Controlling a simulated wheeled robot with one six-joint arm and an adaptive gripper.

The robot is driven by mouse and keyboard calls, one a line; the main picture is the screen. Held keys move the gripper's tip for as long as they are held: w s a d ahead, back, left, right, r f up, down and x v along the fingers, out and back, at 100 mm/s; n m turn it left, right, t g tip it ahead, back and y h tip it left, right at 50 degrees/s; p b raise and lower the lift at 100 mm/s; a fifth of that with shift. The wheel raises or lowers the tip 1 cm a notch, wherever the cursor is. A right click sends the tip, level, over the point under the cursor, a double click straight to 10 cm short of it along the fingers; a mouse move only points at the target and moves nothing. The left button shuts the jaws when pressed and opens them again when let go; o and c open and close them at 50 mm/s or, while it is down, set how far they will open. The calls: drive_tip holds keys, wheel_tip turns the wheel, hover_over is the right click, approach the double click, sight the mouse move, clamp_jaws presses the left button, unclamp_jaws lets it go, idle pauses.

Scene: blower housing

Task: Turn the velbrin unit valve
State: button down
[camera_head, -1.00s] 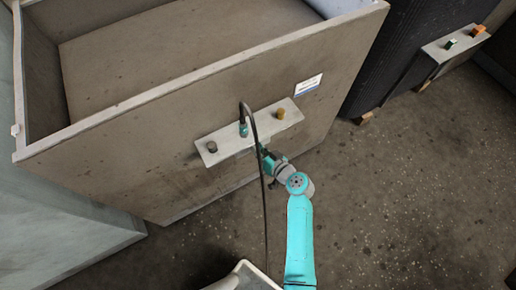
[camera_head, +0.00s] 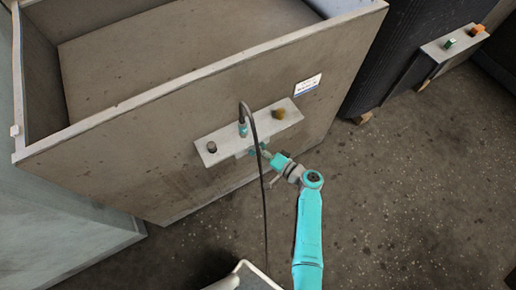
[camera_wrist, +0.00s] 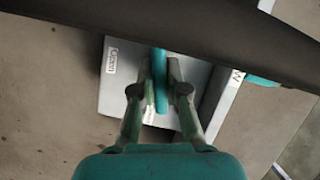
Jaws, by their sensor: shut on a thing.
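The valve shows in the wrist view as a narrow teal handle (camera_wrist: 160,78) in front of a pale plate (camera_wrist: 115,90) with a small label. My gripper (camera_wrist: 160,92) is shut on this handle, one finger on each side. In the head view my gripper (camera_head: 258,152) is at the front lower edge of the grey panel (camera_head: 228,145) on the large brown housing (camera_head: 200,110). The handle is too small there to make out, partly hidden by my gripper and the black hose (camera_head: 262,190).
The panel carries a dark knob (camera_head: 212,147), a teal hose fitting (camera_head: 243,130) and a yellow-brown knob (camera_head: 279,113). A dark band crosses the wrist view close above the fingers. Another panel (camera_head: 440,50) with green and orange knobs stands at right.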

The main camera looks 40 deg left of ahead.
drive_tip(key=shift+f+m+y, duration=0.1)
drive_tip(key=shift+m+y, duration=0.5)
drive_tip(key=shift+m, duration=0.7)
drive_tip(key=c, duration=1.2)
unclamp_jaws()
drive_tip(key=shift+d, duration=0.1)
drive_tip(key=d, duration=1.2)
